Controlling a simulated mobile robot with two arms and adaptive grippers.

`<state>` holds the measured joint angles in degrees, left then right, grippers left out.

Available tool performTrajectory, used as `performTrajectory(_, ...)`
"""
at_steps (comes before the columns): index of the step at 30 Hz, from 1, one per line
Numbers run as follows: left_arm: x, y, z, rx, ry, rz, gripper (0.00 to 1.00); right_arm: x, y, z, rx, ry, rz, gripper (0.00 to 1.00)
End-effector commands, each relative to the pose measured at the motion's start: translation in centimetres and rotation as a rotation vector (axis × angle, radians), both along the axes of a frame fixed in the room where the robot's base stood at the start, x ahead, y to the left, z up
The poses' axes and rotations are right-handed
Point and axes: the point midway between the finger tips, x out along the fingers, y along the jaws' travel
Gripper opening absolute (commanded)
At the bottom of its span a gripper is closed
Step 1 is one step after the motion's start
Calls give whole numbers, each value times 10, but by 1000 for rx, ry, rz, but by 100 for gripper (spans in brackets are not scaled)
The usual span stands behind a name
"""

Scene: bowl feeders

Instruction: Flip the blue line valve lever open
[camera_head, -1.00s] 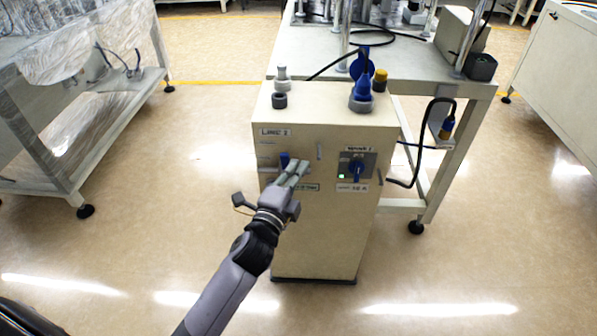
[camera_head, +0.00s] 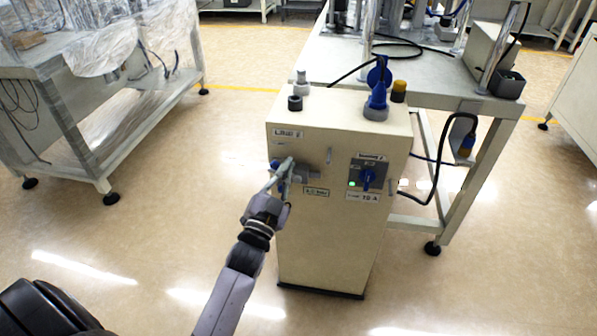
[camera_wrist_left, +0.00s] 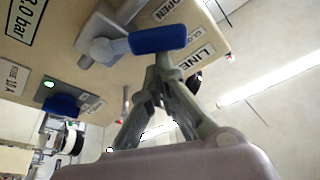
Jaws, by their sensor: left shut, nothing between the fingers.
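The blue valve lever (camera_wrist_left: 158,39) shows in the wrist view, reaching out from a grey valve body (camera_wrist_left: 100,48) on the beige cabinet's (camera_head: 320,235) front. OPEN, LINE and partly hidden labels are around it. In the head view the lever (camera_head: 275,163) is partly hidden by my left gripper (camera_head: 287,163), at the front's upper left below the LINE label. The left fingers are shut and empty. In the wrist view the fingertips (camera_wrist_left: 165,68) are right at the lever's near edge; I cannot tell whether they touch it. My right gripper is not in view.
A blue rotary switch (camera_head: 368,179) with a green light is right of the valve. A blue plug (camera_head: 377,95) and round fittings stand on the cabinet top. A table (camera_head: 440,85) is behind, a plastic-covered bench (camera_head: 90,90) left. The floor in front is clear.

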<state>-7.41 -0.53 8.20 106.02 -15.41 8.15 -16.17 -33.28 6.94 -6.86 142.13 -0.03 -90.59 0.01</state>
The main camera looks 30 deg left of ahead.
Motion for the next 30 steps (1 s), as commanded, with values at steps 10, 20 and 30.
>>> performTrajectory(10,-4,14,-9,-304,-86,1,0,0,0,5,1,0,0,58)
performTrajectory(20,-6,21,-18,-445,-127,0,0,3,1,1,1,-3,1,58)
performTrajectory(30,-7,23,-22,-442,-127,-1,0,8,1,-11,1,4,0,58)
